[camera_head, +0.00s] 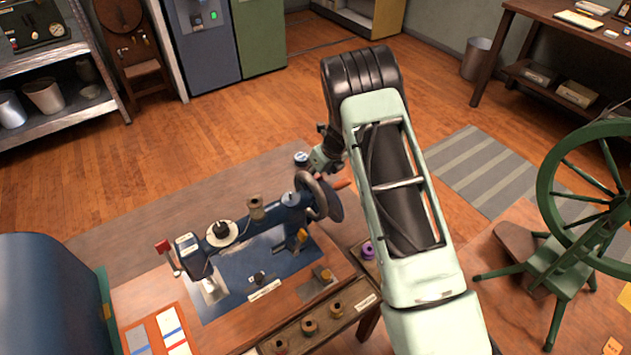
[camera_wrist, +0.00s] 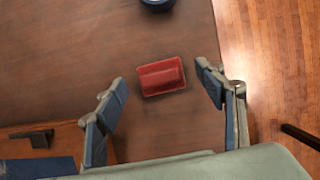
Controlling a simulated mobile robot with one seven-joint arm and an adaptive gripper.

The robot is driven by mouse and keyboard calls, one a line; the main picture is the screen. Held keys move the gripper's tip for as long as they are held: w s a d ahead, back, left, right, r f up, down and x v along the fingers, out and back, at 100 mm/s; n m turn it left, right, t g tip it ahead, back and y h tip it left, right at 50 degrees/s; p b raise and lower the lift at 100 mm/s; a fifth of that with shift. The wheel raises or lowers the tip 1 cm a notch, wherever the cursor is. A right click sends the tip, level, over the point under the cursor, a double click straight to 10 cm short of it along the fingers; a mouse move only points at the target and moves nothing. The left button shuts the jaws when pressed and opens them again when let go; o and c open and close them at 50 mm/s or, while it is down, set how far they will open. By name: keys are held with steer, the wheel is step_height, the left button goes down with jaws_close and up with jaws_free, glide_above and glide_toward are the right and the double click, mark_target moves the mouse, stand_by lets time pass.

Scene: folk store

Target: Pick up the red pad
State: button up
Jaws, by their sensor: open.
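The red pad (camera_wrist: 162,77) is a small red rectangular block with a raised middle, lying on a brown wooden top in the wrist view. My gripper (camera_wrist: 161,80) is open, with one blue-grey finger on each side of the pad in the picture. The fingers appear apart from the pad, and nothing is held. How high they are above it is hard to tell. I cannot make out the pad in the head view, where my arm covers part of the scene.
A dark blue round object (camera_wrist: 157,3) is at the top edge of the wrist view. A green spinning wheel (camera_head: 560,255) stands at the right. Wooden floor (camera_head: 290,95) lies open behind.

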steer(key=shift+w+f, duration=0.1)
steer(key=shift+f, duration=0.2)
steer(key=c, duration=1.2)
steer(key=shift+o, duration=0.2)
step_height(320, 180, up, 10)
steer(key=o, duration=0.5)
steer(key=c, duration=0.5)
